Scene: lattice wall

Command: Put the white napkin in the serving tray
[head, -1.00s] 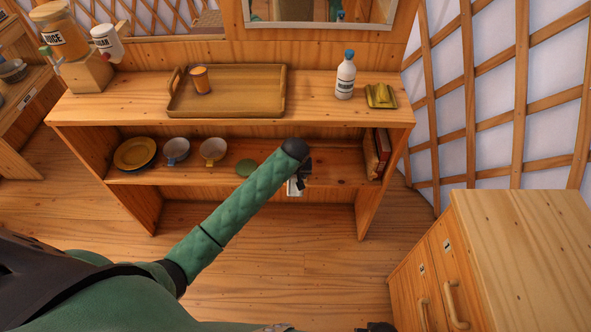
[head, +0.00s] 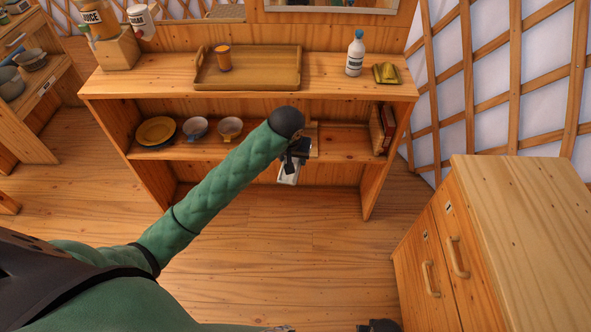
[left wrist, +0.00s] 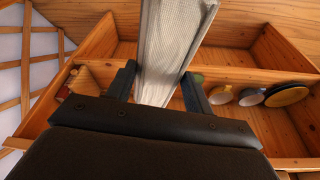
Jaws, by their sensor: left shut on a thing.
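The white napkin (head: 288,174) hangs from my left gripper (head: 298,152), in front of the shelf unit's lower opening. In the left wrist view the napkin (left wrist: 168,50) is a long, pale, textured strip between the two dark fingers of my left gripper (left wrist: 157,82), which is shut on it. The serving tray (head: 285,72) is a brown wooden tray on the unit's top, farther back, higher and a little left of the gripper. An orange cup (head: 223,58) stands in its left part. A dark piece (head: 380,325) at the bottom edge may be my right gripper; its fingers cannot be made out.
The shelf unit (head: 330,97) also bears a white bottle (head: 355,55) and a yellow-green item (head: 386,73) right of the tray. Its lower shelf holds a yellow plate (head: 156,131), cups (head: 229,128) and books (head: 382,128). A drawer cabinet (head: 515,225) stands at right.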

